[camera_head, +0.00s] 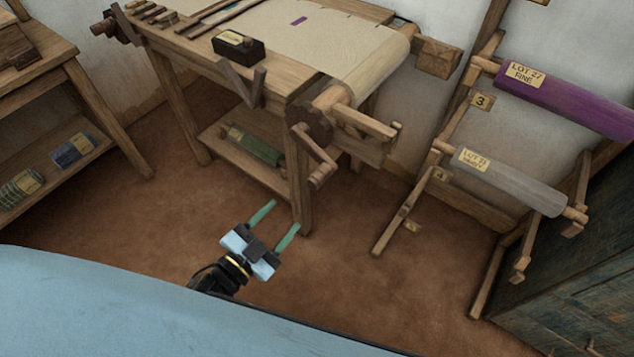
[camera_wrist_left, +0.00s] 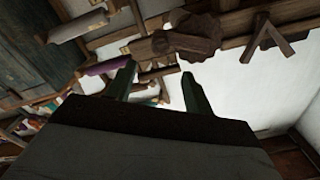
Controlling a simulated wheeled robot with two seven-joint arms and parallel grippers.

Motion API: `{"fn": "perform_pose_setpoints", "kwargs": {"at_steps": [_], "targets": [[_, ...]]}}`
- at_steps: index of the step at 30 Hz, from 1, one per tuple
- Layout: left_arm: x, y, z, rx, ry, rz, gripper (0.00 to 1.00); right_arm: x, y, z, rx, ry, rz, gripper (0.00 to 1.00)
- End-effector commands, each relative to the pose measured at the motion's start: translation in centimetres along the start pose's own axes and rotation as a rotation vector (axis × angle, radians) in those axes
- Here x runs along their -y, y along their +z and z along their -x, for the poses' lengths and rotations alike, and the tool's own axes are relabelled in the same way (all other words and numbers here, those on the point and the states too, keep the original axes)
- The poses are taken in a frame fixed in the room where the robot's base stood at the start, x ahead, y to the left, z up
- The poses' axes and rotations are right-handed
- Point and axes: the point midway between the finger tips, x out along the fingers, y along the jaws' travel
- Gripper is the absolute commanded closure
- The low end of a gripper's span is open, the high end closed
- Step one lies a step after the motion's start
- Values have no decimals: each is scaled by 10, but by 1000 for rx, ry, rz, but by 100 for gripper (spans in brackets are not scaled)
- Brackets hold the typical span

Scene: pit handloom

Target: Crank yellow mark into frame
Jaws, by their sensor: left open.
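The wooden loom (camera_head: 295,85) carries pale cloth (camera_head: 325,35) that wraps over a roller at its right end. A small purple mark (camera_head: 299,21) shows on the cloth; I cannot make out a yellow mark. A wooden crank (camera_head: 318,160) hangs from a dark toothed wheel (camera_head: 312,125) at the loom's near right corner. My left gripper (camera_head: 275,222) is open and empty, below and to the left of the crank, apart from it. In the left wrist view, its two green fingers (camera_wrist_left: 158,78) stand apart, with a dark toothed wheel (camera_wrist_left: 198,36) beyond them. My right gripper is not in view.
A loom leg (camera_head: 298,190) stands close beside the left fingertips. A rack at right holds a purple roll (camera_head: 570,98) and a grey roll (camera_head: 510,182). A dark box (camera_head: 238,46) sits on the loom. A side table (camera_head: 60,75) stands at left. Bare floor (camera_head: 160,215) lies between.

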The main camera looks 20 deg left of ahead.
Motion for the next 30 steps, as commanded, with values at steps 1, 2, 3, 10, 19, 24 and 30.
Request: {"fn": "perform_pose_setpoints", "kwargs": {"at_steps": [1,2,3,10,19,24,30], "targets": [[0,0,0,0,0,0,48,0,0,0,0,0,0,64],[0,0,0,0,0,0,48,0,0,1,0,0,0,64],[0,0,-2,0,0,0,48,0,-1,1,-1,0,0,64],[0,0,-31,-2,-1,2,48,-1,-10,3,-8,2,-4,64],[0,1,-95,-1,-1,1,48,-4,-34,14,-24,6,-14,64],[-1,2,-120,2,0,3,48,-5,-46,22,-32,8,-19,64],[0,1,-133,3,1,2,48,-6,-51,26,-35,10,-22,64]]}}
